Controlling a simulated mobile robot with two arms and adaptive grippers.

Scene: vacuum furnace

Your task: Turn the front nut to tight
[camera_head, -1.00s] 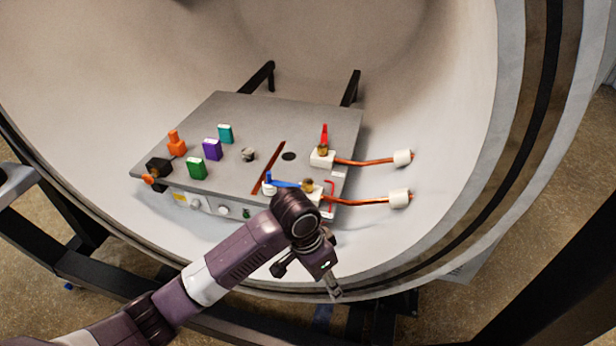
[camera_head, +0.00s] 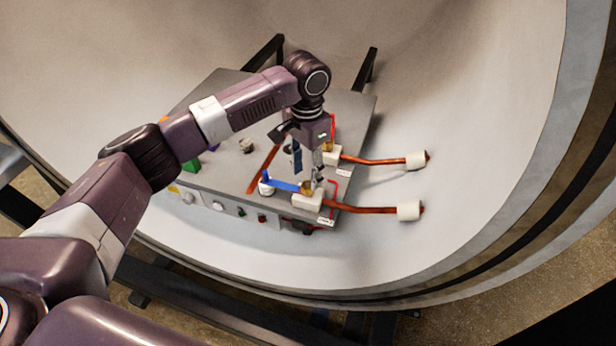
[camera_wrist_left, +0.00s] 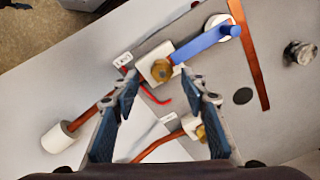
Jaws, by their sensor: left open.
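The front nut (camera_head: 307,187) is a brass fitting on a white block at the plate's front right corner, with a copper rod running right from it. In the left wrist view, the front nut (camera_wrist_left: 161,70) lies between and beyond my fingertips. A blue handle (camera_head: 284,185) runs from a white round knob to the nut's block; it also shows in the left wrist view (camera_wrist_left: 203,42). My left gripper (camera_head: 308,173) is open and empty, pointing down just above the front nut. In the left wrist view, its fingers (camera_wrist_left: 161,76) are spread apart. No contact is visible.
The rear brass nut (camera_head: 328,146) is partly hidden behind my gripper, with a red handle (camera_head: 333,124) beside it. White-ended copper rods (camera_head: 408,210) extend right.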

